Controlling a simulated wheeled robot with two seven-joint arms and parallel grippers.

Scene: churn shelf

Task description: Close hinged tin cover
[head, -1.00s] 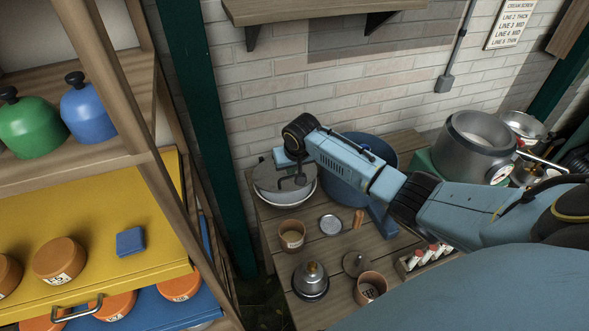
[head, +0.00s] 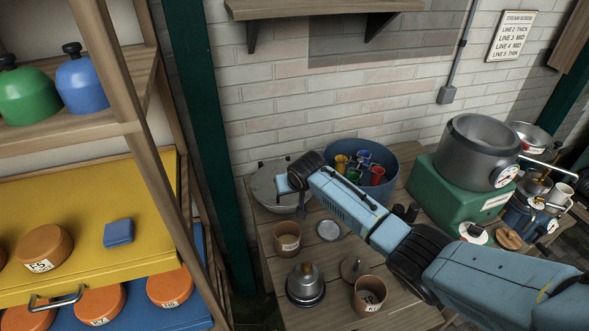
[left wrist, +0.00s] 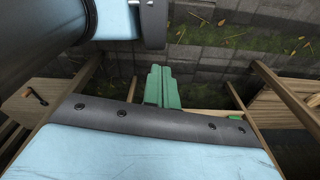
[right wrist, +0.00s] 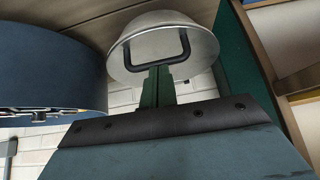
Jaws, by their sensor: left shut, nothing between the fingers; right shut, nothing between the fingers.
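A round grey metal tin with a grey cover (head: 265,186) stands at the back left of the wooden table, partly hidden by my right arm's end. I cannot tell in the head view how far the cover stands open. The right wrist view shows the round grey metal piece with its dark loop handle (right wrist: 184,48) just beyond the fingers. My right gripper (right wrist: 157,84) is shut and empty, with its tips overlapping the lower edge in that picture; contact is unclear. My left gripper (left wrist: 162,86) is shut and empty above paving, away from the tin.
A blue tub (head: 392,160) with coloured cups stands right of the tin, behind my right arm. A brown pot (head: 286,241), a round disc (head: 328,230) and a metal bell-shaped piece (head: 305,287) stand in front. A green post (head: 212,130) and shelving rise at left.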

